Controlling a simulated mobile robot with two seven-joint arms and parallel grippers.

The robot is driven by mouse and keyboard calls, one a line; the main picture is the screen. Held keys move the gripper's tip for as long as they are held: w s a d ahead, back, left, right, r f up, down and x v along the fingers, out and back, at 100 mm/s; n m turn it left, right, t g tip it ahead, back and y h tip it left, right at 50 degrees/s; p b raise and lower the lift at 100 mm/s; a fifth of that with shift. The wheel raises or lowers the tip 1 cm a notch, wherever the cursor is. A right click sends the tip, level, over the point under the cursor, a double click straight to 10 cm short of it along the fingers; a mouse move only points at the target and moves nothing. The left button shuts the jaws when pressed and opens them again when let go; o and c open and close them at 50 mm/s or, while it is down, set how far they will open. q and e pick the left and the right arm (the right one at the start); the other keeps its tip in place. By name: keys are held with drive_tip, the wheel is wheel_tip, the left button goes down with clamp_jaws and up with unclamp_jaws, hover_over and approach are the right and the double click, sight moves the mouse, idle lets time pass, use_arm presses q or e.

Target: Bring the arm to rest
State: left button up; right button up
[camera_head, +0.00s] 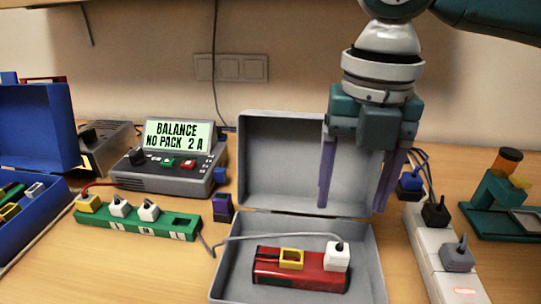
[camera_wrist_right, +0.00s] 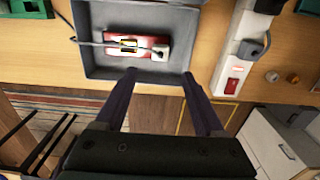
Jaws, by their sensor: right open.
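My right gripper (camera_head: 354,190) hangs fingers down in front of the open lid of the grey case (camera_head: 226,282). Its two purple fingers are spread wide with nothing between them. In the right wrist view the open gripper (camera_wrist_right: 158,72) shows its fingertips near the edge of the grey case (camera_wrist_right: 95,62). A red pack (camera_head: 275,275) with a yellow socket and a white plug (camera_head: 337,257) lies in the case, apart from the gripper. The pack also shows in the right wrist view (camera_wrist_right: 116,32). My left gripper does not show.
A charger (camera_head: 165,172) reading "BALANCE NO PACK 2 A" stands behind a green strip (camera_head: 185,229) with several plugs. A blue toolbox (camera_head: 40,125) is at the left. A white power strip (camera_head: 428,262) and a teal device (camera_head: 495,195) are at the right. A grey cable runs to the white plug.

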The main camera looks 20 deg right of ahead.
idle(0.4)
drive_tip(key=s+a+f+m+t+y+p, duration=0.2)
drive_tip(key=s+a+f+m+t+y, duration=0.15)
drive_tip(key=s+a+m, duration=0.75)
drive_tip(key=s+d+r+m+h+p, duration=0.1)
drive_tip(key=s+d+m+h, duration=0.4)
drive_tip(key=m, duration=1.2)
wheel_tip(320, 180, up, 37)
drive_tip(key=d+y+p, duration=0.1)
drive_tip(key=d+p, duration=0.1)
drive_tip(key=p, duration=3.5)
drive_tip(key=shift+d+y, duration=0.35)
drive_tip(key=shift+d, duration=0.05)
